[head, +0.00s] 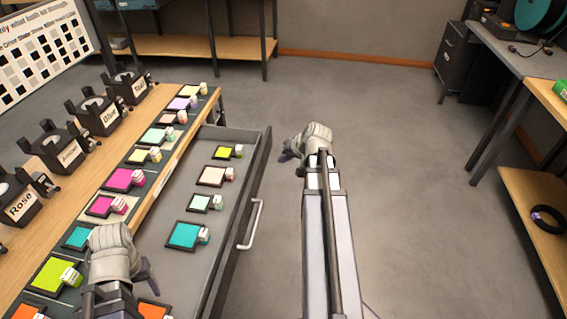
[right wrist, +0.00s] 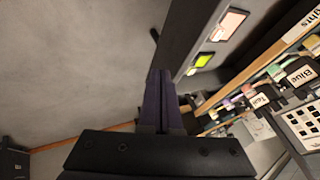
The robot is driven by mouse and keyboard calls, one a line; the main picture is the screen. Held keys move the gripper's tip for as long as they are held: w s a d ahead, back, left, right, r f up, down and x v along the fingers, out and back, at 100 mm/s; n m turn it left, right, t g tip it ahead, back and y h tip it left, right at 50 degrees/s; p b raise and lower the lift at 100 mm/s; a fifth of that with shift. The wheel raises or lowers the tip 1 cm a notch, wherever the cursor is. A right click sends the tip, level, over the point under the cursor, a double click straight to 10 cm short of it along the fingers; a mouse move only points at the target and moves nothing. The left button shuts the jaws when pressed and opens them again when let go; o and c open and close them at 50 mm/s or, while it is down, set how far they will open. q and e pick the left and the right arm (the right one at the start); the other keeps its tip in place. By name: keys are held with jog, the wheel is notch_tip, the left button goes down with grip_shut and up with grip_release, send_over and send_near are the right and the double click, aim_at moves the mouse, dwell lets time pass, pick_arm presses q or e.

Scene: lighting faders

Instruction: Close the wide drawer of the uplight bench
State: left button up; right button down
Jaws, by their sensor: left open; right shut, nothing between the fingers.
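The wide drawer (head: 218,272) of the uplight bench (head: 143,110) is pulled out to the right in the head view. Its dark front panel (head: 262,175) carries a pale bar handle (head: 250,225); the panel also shows in the right wrist view (right wrist: 190,35). My right gripper (head: 287,152) is shut and empty, on the outer side of the panel near its far end. Its fingertips (right wrist: 160,75) appear close to the panel; I cannot tell whether they touch. My left gripper (head: 148,272) is open above the near part of the bench and drawer, its fingers mostly hidden.
Inside the drawer lie several colour swatches with small tags, including a teal one (head: 184,235). Black lamps with name labels, such as Rose (head: 20,205), line the bench top. A grey table (head: 500,50) stands at the right. The floor (head: 400,150) between is clear.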

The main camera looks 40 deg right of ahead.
aim_at(261, 165)
pick_arm(q)
notch_tip(261, 165, down, 5)
jog(key=b, duration=0.4)
jog(key=shift+f, duration=0.2)
jog(key=shift+r, duration=0.35)
pick_arm(e)
jog(key=shift+w+a+f, duration=0.45)
jog(key=shift+w+f, duration=0.35)
jog(key=shift+w, duration=0.3)
jog(key=shift+w+a+f, duration=0.45)
jog(key=shift+w+f, duration=0.3)
jog(key=shift+w, duration=0.35)
jog(key=shift+w+a+f, duration=0.45)
jog(key=shift+w+f, duration=0.35)
jog(key=shift+w, duration=0.3)
